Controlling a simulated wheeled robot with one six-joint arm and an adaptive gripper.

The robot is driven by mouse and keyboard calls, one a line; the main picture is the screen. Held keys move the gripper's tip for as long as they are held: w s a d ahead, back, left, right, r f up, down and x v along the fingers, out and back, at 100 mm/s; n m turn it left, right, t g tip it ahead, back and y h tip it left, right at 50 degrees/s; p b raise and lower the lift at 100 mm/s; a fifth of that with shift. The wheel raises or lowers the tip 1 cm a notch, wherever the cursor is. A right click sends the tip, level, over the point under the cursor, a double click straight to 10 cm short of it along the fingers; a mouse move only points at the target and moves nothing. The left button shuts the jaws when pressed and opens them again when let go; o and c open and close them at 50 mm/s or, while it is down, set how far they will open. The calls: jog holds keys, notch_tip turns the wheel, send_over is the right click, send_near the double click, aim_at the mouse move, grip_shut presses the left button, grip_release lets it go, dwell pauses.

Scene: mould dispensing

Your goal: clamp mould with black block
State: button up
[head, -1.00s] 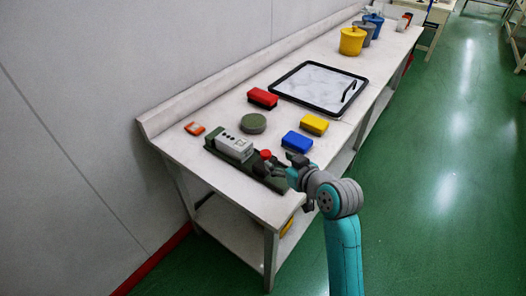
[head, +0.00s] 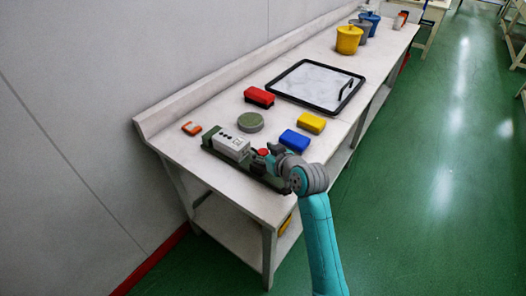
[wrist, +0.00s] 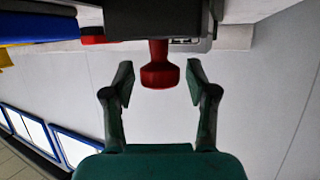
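The grey-white mould (head: 230,148) with dark dots on its side sits on a dark green base (head: 212,151) at the near end of the bench. A red knob (head: 263,152) stands at the right end of this fixture, partly hidden by my arm. In the wrist view, the red knob (wrist: 160,70) projects from a dark block (wrist: 150,18). My gripper (wrist: 159,82) is open, with one finger on each side of the knob and a visible gap on both sides. In the head view, my gripper (head: 275,153) is right beside the knob.
A blue block (head: 294,141), yellow block (head: 311,122), red block (head: 259,97) and round green piece (head: 250,122) lie near the fixture. An orange item (head: 191,128) lies to its left. A black-rimmed tray (head: 283,94) and several pots stand farther back.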

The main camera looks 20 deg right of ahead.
grip_shut()
jog(key=shift+w+a, duration=0.9)
jog(key=shift+w, duration=0.3)
jog(key=shift+o, duration=1.5)
grip_release()
jog(key=v, duration=1.2)
jog(key=shift+d, duration=0.1)
